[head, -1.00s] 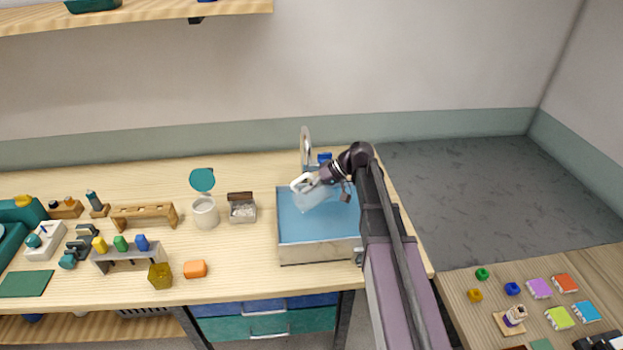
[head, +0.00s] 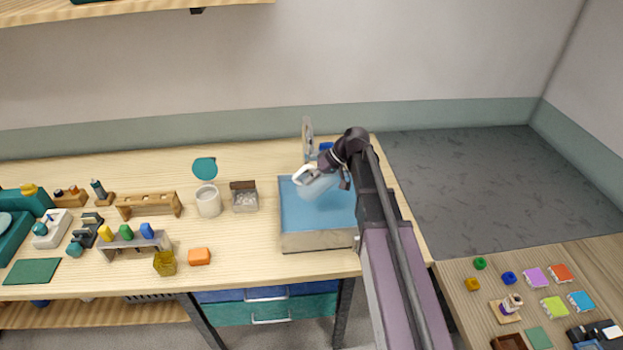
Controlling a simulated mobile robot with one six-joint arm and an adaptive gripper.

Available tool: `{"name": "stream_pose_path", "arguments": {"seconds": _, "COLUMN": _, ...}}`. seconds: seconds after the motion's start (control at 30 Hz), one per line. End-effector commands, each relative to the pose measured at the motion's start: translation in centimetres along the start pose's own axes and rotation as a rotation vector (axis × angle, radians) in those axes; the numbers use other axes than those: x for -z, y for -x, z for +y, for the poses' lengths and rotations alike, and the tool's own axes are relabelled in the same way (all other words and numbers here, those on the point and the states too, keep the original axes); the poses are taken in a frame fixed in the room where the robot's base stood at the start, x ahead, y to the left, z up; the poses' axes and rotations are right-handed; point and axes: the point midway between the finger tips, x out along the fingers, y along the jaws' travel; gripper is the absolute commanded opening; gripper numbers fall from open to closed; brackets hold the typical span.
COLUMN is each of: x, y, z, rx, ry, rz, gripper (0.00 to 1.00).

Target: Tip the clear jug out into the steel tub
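The steel tub (head: 318,243) stands at the right part of the wooden bench, with a blue surface inside it. The clear jug (head: 318,187) is above the tub, within its rim outline in the head view, and looks tilted. It is see-through, so its contents and exact angle are hard to tell. My arm comes in from the right and hides the tub's right edge.
An orange block (head: 199,256) lies near the bench's front edge. A second table (head: 450,283) with small items is at lower right.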

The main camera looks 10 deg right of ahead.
Motion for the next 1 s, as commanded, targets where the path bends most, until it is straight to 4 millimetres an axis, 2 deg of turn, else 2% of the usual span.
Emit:
{"name": "stream_pose_path", "arguments": {"seconds": 0.77, "x": 0.44, "y": 0.93, "z": -1.02, "rx": -0.445, "ry": 0.004, "rz": -0.185, "gripper": 0.00}}
{"name": "stream_pose_path", "arguments": {"seconds": 1.0, "x": 0.25, "y": 1.09, "z": -0.52, "rx": -0.582, "ry": 0.003, "rz": -0.241, "gripper": 0.00}}
